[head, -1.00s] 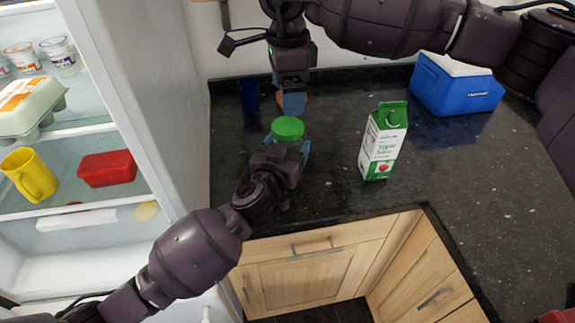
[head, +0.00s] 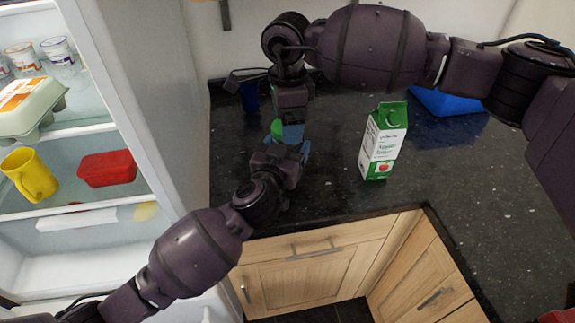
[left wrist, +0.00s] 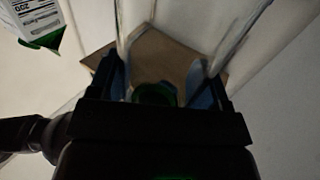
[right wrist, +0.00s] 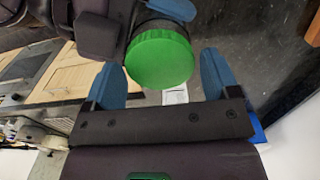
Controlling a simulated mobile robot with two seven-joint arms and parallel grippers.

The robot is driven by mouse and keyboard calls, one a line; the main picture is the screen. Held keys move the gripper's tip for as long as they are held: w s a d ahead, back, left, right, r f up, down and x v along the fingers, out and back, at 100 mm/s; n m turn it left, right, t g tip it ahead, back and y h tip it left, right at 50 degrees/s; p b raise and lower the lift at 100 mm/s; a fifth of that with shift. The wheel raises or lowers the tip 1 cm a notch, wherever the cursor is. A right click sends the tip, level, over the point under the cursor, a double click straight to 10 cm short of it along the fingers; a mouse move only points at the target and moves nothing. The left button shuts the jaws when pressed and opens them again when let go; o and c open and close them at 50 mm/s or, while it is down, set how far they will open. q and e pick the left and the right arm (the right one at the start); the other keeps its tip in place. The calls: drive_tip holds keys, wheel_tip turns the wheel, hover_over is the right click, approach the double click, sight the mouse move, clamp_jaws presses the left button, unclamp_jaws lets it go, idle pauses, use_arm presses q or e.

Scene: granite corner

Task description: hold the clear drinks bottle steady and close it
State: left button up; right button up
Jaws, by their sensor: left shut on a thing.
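My left gripper (head: 284,153) is shut on the clear drinks bottle, which it almost hides in the head view. In the left wrist view the clear bottle (left wrist: 168,55) shows between the blue fingers. A ribbed green lid (head: 277,128) is at the top of the bottle; I cannot tell whether it is tight. My right gripper (head: 292,135) is above and beside the lid, pointing down. In the right wrist view the lid (right wrist: 160,60) appears between the two spread blue fingertips, apart from both, so this gripper (right wrist: 163,80) is open and empty.
A green and white apple juice carton (head: 384,142) stands right of the grippers on the dark worktop (head: 470,190). A blue cool box (head: 447,102) is behind my right arm. A dark blue cup (head: 250,97) stands at the back left. The open fridge (head: 130,60) is at the left.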

drive_tip(key=c, duration=0.7)
drive_tip(key=m, duration=0.4)
drive_tip(key=shift+m, duration=0.4)
drive_tip(key=o, duration=1)
drive_tip(key=shift+r, duration=2.25)
drive_tip(key=shift+c, duration=0.3)
wheel_tip(320, 180, up, 4)
drive_tip(key=n, duration=0.4)
drive_tip(key=shift+f+n, duration=0.25)
drive_tip(key=shift+n, duration=0.15)
